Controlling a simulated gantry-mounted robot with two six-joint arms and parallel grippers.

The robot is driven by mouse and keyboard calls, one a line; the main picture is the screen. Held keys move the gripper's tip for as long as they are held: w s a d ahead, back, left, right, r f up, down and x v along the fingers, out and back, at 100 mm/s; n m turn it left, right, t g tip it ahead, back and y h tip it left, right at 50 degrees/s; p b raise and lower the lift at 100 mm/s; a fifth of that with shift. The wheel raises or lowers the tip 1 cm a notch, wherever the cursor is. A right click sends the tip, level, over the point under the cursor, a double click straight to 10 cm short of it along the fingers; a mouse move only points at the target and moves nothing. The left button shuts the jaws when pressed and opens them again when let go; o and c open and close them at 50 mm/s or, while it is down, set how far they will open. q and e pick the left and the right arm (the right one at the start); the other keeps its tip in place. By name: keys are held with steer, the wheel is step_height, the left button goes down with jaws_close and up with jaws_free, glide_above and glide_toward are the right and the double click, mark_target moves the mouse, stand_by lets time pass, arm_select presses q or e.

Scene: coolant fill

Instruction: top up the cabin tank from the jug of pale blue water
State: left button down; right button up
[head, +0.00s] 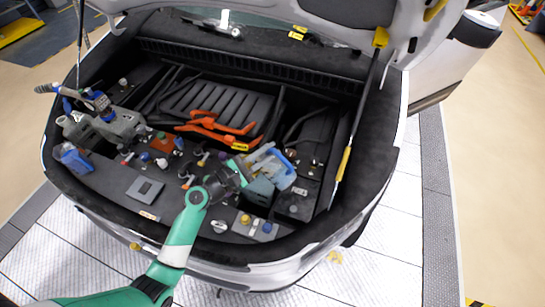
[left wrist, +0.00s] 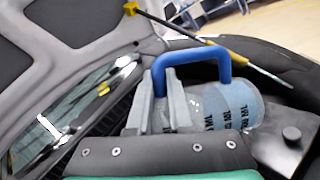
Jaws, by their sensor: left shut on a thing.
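My left gripper (head: 252,163) comes in from the bottom in the head view. Its two grey fingers (left wrist: 162,98) are closed on the blue handle (left wrist: 205,55) of a clear jug with pale blue contents (left wrist: 228,110). In the head view the jug (head: 283,178) appears tilted, over or beside a grey-green tank (head: 260,191) at the right of the bay. Its spout and any contact with that tank are hidden. Another grey tank (head: 122,126) stands at the left of the bay. I cannot tell which tank is the cabin one. My right gripper is out of view.
Orange cables (head: 215,128) cross the middle of the bay. A blue container (head: 75,158) stands at the left edge. Several coloured caps sit along the front panel (head: 145,188). A strut (head: 358,125) rises at the right to the raised hood.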

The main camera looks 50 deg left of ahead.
arm_select(q)
steer(key=shift+a+r, duration=0.1)
steer(key=shift+a, duration=0.4)
steer(key=shift+s+a, duration=0.15)
steer(key=shift+a, duration=0.15)
steer(key=shift+r, duration=0.1)
steer(key=d+m+p, duration=0.1)
steer(key=m, duration=0.1)
steer(key=d+r+m+g+p, duration=0.1)
steer(key=m, duration=0.1)
steer(key=shift+w+p, duration=0.2)
steer(key=shift+p, duration=0.1)
steer(key=shift+w+d+f+m+g+y+p, duration=0.1)
steer(key=shift+d+m+g+y+p, duration=0.15)
steer(key=shift+m, duration=0.3)
steer(key=shift+w+d+f+m+g+y+p, duration=0.15)
steer(key=shift+d+m, duration=0.2)
steer(key=shift+m, duration=0.2)
steer(key=shift+s, duration=0.1)
